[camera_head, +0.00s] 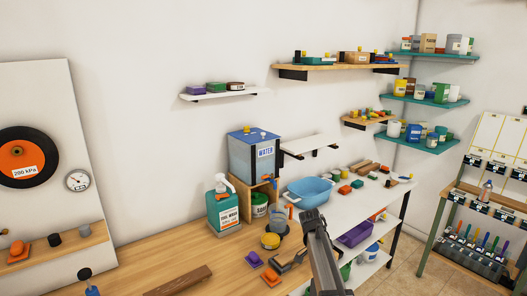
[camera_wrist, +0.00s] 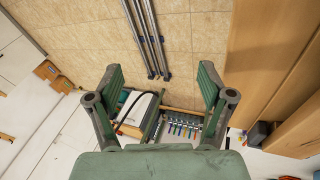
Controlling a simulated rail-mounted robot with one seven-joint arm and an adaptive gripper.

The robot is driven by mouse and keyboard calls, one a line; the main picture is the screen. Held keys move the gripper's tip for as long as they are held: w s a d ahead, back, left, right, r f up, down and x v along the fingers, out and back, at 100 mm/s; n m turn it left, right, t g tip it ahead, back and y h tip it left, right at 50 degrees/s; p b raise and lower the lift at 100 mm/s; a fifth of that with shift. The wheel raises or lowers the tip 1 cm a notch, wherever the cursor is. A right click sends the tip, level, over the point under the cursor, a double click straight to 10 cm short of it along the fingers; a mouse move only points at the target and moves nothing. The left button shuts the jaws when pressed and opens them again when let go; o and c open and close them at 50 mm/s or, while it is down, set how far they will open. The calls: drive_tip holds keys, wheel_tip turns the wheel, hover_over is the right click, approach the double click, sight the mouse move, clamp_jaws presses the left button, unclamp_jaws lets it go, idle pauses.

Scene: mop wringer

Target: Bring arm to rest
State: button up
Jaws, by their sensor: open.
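My gripper (camera_wrist: 161,80) shows in the wrist view with its two green fingers spread wide apart. Nothing is between the fingers; beyond them lie a tiled floor (camera_wrist: 85,35) and a rack. A grey link of my arm (camera_head: 323,255) rises at the lower middle of the head view, in front of the white counter. I cannot make out the gripper's fingers in the head view.
A wooden bench (camera_head: 140,270) holds a soap bottle (camera_head: 224,208) and a water tank (camera_head: 254,155). A blue basin (camera_head: 309,191) stands on the white counter. Metal poles (camera_wrist: 149,35) and a tool rack (camera_wrist: 183,126) show beyond my gripper. Shelves line the wall.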

drive_tip(key=s+a+f+n+g+y+b, duration=0.25)
drive_tip(key=s+f+n, duration=0.35)
drive_tip(key=s+f, duration=1.8)
drive_tip(key=s+a+f+n, duration=0.1)
drive_tip(key=s+f, duration=0.3)
drive_tip(key=s, duration=0.5)
drive_tip(key=s+a+f+n+g+b, duration=0.1)
drive_tip(key=s+f, duration=0.4)
drive_tip(key=s, duration=0.5)
drive_tip(key=s+a+f+n+y+b, duration=0.1)
drive_tip(key=s+f+n, duration=0.3)
drive_tip(key=s, duration=0.6)
drive_tip(key=shift+a+f+n+g, duration=0.4)
drive_tip(key=shift+a+f, duration=0.3)
drive_tip(key=shift+a, duration=0.2)
